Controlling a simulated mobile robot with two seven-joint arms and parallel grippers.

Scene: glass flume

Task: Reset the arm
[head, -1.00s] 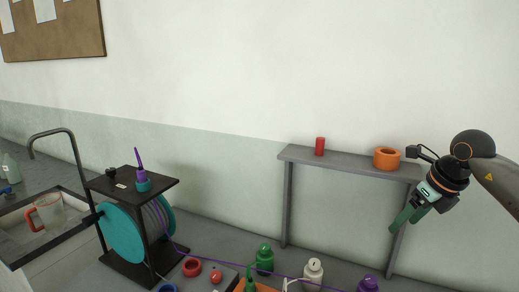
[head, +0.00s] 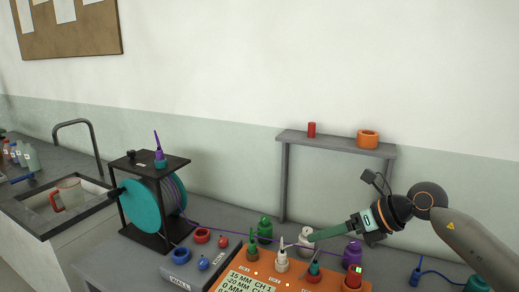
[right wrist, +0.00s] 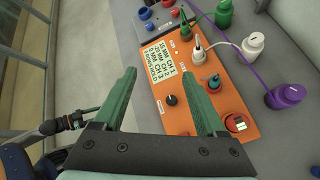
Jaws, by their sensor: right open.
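My right gripper (head: 312,237) reaches in from the right in the head view, with its green fingers pointing left above the bench. In the right wrist view its two fingers (right wrist: 157,74) are spread wide with nothing between them. Below them is an orange control box (right wrist: 178,120) with a text label, a black knob (right wrist: 170,100) and plugs with cables. The same orange box (head: 296,279) shows at the bottom of the head view. The gripper appears to be above the box, not touching it. My left gripper is not in view.
A grey shelf (head: 335,142) behind holds a red cylinder (head: 311,130) and an orange ring (head: 368,139). A teal cable reel (head: 142,205) stands left, beside a sink (head: 68,205). Green (head: 265,230), white (head: 305,236) and purple (head: 352,254) bottle-shaped weights stand behind the box.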

